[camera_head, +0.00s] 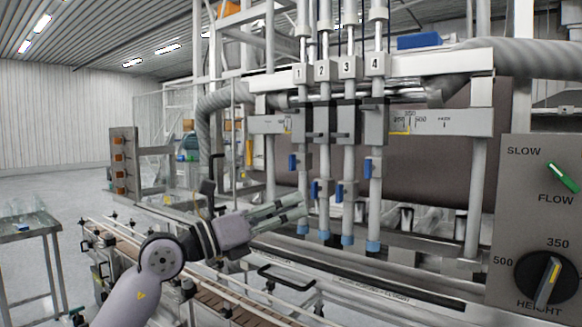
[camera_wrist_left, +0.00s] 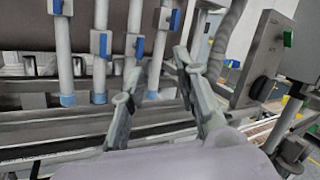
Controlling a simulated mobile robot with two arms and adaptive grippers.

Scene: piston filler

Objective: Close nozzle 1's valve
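Nozzle 1 (camera_head: 303,120) is the leftmost of the numbered nozzle tubes. Its valve has a blue handle (camera_head: 292,163) that stands upright, along the tube. In the left wrist view, the leftmost blue handle (camera_wrist_left: 62,7) appears to be this one, cut by the top edge. My left gripper (camera_head: 300,206) points right, below nozzle 1's valve and near the lower part of the tubes. Its two fingers (camera_wrist_left: 159,67) are apart and empty in the wrist view. I cannot tell its exact depth from the tube. My right gripper is not in view.
Nozzles 2, 3 and 4 have similar upright blue handles (camera_head: 315,189), (camera_head: 340,192), (camera_head: 368,166) close by on the right. A conveyor (camera_head: 205,290) runs below my left arm. A control panel (camera_head: 520,230) with knobs stands at right. A small table (camera_head: 25,232) is at left.

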